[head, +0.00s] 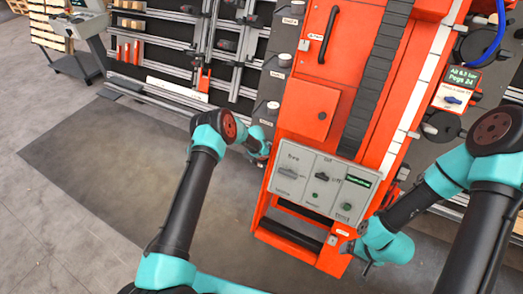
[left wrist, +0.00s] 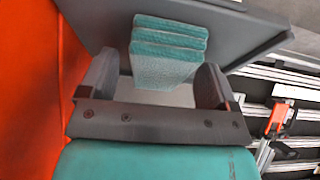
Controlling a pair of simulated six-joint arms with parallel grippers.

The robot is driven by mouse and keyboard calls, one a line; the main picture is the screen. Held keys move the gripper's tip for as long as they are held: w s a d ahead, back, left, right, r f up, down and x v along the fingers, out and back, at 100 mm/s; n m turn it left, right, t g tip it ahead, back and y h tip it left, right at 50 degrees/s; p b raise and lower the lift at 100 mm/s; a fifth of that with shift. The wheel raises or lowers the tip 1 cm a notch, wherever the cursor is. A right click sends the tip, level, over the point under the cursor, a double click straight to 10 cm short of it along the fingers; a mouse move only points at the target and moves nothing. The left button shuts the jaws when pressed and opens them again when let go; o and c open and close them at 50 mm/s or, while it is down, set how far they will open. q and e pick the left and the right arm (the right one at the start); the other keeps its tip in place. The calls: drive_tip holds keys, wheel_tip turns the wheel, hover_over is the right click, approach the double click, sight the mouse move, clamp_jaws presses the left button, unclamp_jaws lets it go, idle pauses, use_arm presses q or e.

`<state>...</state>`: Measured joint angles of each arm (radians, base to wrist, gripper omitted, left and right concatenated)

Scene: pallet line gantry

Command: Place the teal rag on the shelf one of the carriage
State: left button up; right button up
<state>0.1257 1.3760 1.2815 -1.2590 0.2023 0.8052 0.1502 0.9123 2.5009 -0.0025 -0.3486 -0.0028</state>
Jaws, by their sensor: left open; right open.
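The teal rag (left wrist: 168,45) is a folded, layered block in the left wrist view, by a dark grey panel (left wrist: 110,20). My left gripper (left wrist: 157,78) is open, with one finger on either side of the rag's near end; I cannot tell whether they touch it. In the head view my left gripper (head: 262,152) is at the left side of the orange machine (head: 300,110), and the rag is hidden there. My right gripper (head: 368,268) is open near the machine's lower right. I cannot tell which part is shelf one of the carriage.
A grey control panel (head: 318,183) with knobs and a small display sits on the machine's front. A rail rack (head: 190,60) stands behind, and a cart (head: 80,40) is at the far left. The dark floor mat (head: 110,150) at the left is clear.

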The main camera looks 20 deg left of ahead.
use_arm(q)
drive_tip(key=v, duration=1.2)
idle(1.4)
